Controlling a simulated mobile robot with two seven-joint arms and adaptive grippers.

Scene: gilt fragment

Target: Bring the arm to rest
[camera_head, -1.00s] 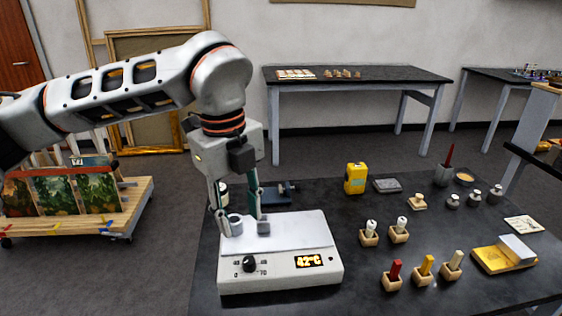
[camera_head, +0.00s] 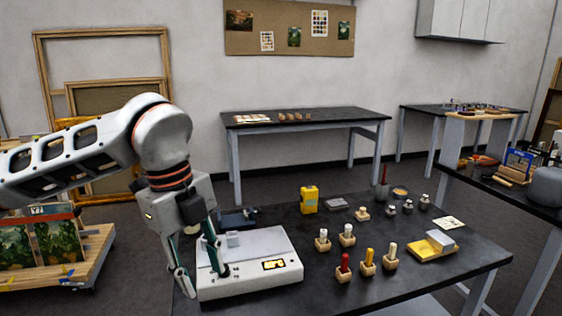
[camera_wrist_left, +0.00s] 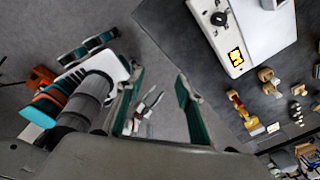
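My left gripper (camera_head: 199,272) hangs at the front left corner of the white hot plate (camera_head: 262,243) in the head view. Its fingers are apart, and one passes in front of the plate. The left wrist view shows the two fingers (camera_wrist_left: 160,95) spread, with no object held between them. My right gripper cannot be made out.
The black table (camera_head: 335,290) carries a yellow device (camera_head: 309,200), several bottles in wooden holders and a gold-and-white block (camera_head: 433,246). A wooden cart with paintings (camera_head: 98,245) stands at the left. Dark floor lies between cart and table.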

